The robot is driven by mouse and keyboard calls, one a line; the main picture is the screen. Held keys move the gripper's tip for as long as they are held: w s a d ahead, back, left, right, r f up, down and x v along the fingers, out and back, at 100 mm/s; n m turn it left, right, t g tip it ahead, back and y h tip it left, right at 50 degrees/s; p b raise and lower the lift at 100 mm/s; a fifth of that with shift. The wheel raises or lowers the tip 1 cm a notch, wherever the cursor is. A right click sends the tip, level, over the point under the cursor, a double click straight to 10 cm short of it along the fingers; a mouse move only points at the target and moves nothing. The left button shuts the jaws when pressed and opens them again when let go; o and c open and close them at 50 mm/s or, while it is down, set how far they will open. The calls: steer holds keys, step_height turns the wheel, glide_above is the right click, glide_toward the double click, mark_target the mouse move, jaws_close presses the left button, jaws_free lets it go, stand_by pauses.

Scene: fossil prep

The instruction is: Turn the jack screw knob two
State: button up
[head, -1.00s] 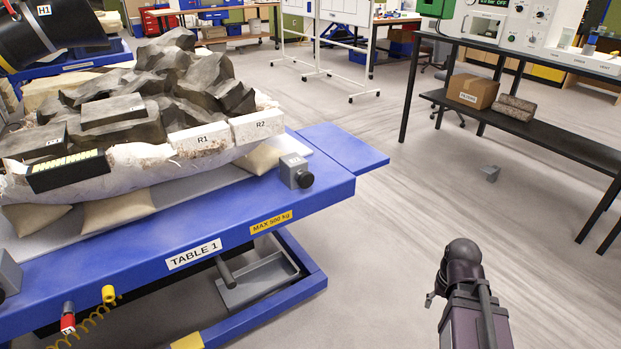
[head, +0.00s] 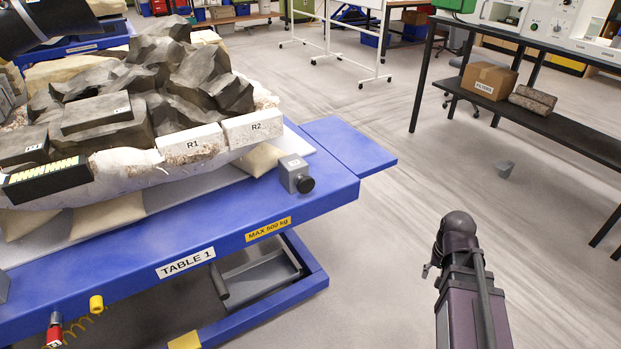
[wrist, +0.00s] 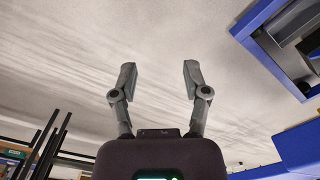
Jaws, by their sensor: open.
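Jack screw knob two looks to be the round black knob (head: 306,184) on a small grey block (head: 291,170) at the right front corner of the blue table (head: 240,212). The block's label is too small to read surely. My gripper (wrist: 157,82) is open and empty in the wrist view, its two grey fingers spread over bare floor. The knob is not seen in the wrist view. In the head view my arm stands to the right of the table, apart from the knob, and its fingers cannot be made out clearly.
A plaster-jacketed rock block (head: 120,170) with R1 and R2 labels lies on the table. A black bench (head: 570,125) with a cardboard box (head: 487,80) stands at the right. The floor between table and bench is clear.

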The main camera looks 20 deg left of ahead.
steer(key=w+a+r+m+p, duration=0.2)
steer(key=w+a+r+p, duration=0.4)
steer(key=w+a, duration=0.15)
step_height(320, 180, up, 16)
steer(key=m+p, duration=0.5)
steer(key=p, duration=1.1)
glide_above(308, 192)
steer(key=w, duration=0.1)
steer(key=shift+a+r, duration=0.2)
steer(key=shift+f, duration=0.1)
step_height(308, 192, down, 14)
steer(key=b, duration=1.4)
steer(key=shift+r, duration=0.2)
jaws_close()
